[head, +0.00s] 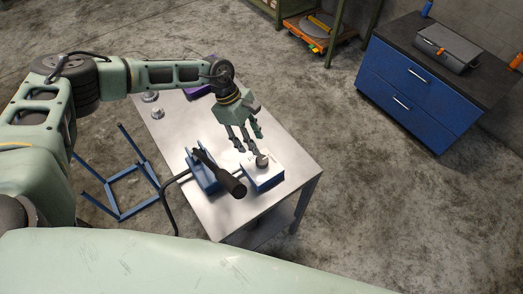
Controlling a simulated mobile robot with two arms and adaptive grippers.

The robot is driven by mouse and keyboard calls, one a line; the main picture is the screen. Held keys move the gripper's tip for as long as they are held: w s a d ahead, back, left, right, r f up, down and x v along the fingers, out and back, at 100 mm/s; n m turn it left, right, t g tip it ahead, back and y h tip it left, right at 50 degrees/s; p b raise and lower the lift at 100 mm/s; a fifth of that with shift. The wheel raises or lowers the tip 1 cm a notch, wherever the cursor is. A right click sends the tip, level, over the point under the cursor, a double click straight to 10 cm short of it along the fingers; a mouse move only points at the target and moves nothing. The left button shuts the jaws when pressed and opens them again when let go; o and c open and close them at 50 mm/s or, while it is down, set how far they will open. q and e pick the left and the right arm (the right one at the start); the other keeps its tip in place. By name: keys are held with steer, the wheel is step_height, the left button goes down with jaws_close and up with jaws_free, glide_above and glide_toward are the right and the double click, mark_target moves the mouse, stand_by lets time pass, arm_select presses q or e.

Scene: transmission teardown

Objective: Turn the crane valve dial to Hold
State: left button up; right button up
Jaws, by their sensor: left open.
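The crane valve is a small blue box with a pale top (264,178) near the right end of the metal table. A small grey dial (262,160) stands on its top. My left gripper (247,148) points down just behind and to the left of the dial, with its fingers apart and nothing between them. I cannot tell whether a fingertip touches the dial. The dial's markings and setting are too small to read. My right gripper is out of view.
Beside the valve, a blue pump with a black handle (220,174) stands on the metal table (179,133). Small metal parts (150,97) and a purple item (197,91) lie toward the back. A blue frame (122,190) stands on the floor at left. A blue cabinet (412,92) stands at right.

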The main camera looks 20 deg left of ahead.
mark_target(262, 157)
arm_select(q)
steer(key=x, duration=0.2)
steer(key=p+x, duration=0.1)
steer(key=x, duration=0.1)
steer(key=p+x, duration=0.1)
steer(key=x, duration=0.1)
steer(key=shift+s+d+r, duration=0.1)
steer(key=shift+s+d, duration=0.15)
steer(key=shift+s, duration=0.05)
steer(key=shift+f, duration=0.35)
steer(key=shift+d+f, duration=0.15)
steer(key=c, duration=0.6)
steer(key=shift+w, duration=0.1)
steer(key=c, duration=0.4)
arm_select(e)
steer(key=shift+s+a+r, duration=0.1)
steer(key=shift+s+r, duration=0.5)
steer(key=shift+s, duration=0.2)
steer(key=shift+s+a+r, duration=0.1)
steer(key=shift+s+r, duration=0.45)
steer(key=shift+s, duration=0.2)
